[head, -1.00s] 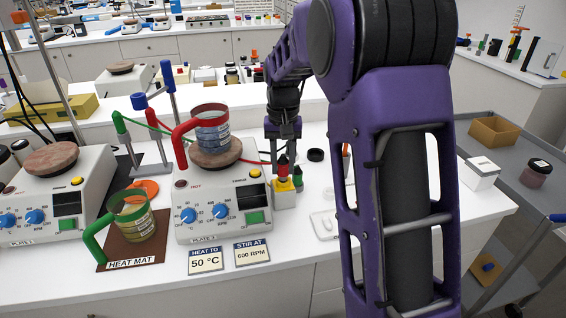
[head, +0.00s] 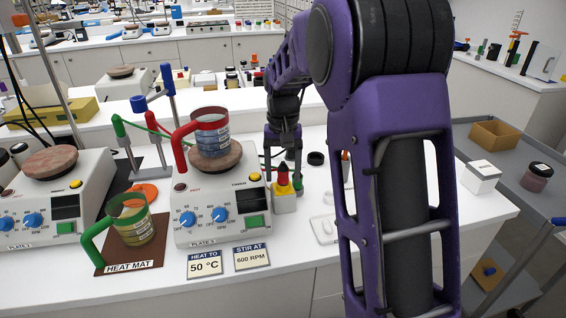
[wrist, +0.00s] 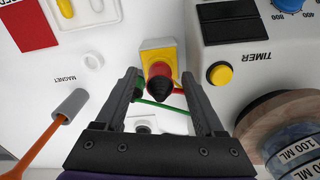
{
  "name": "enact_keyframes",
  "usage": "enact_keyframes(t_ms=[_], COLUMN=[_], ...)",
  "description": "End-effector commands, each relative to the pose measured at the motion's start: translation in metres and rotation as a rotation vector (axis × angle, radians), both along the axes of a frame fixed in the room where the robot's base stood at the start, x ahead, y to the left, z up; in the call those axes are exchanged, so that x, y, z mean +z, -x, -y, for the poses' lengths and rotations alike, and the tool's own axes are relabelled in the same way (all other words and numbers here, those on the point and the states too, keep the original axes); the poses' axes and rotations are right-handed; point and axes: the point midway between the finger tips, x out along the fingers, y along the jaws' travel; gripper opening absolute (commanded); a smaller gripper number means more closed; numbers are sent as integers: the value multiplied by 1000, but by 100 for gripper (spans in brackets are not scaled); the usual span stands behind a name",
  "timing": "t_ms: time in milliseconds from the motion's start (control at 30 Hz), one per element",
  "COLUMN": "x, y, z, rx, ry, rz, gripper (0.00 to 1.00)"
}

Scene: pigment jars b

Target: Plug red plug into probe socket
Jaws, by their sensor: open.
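The red plug (head: 283,176) stands upright on the yellow top (head: 284,189) of a small white box (head: 285,204), right of the middle hot plate. I cannot tell how deeply it sits there. In the wrist view the red plug (wrist: 160,72), with a dark end towards the camera, lies between the fingers over the yellow square (wrist: 150,48). My gripper (head: 283,172) is open around the plug. In the wrist view a gap shows between the plug and each finger of my gripper (wrist: 162,76).
A hot plate (head: 240,218) with a red-handled beaker (head: 211,135) stands close on the left. A green-handled beaker (head: 132,222) stands on the heat mat. Red and green cords (wrist: 150,102) pass behind the fingers. A white tray (head: 323,230) lies to the right.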

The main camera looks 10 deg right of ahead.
Motion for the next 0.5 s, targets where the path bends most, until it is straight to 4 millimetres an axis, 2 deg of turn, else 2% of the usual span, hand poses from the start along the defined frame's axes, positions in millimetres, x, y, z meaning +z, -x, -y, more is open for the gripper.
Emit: enact_keyframes(t_ms=[167,500], x=[20,101], y=[-1,-1], z=[0,0], rx=[0,0], ry=[0,0], rz=[5,6], gripper=[71,71])
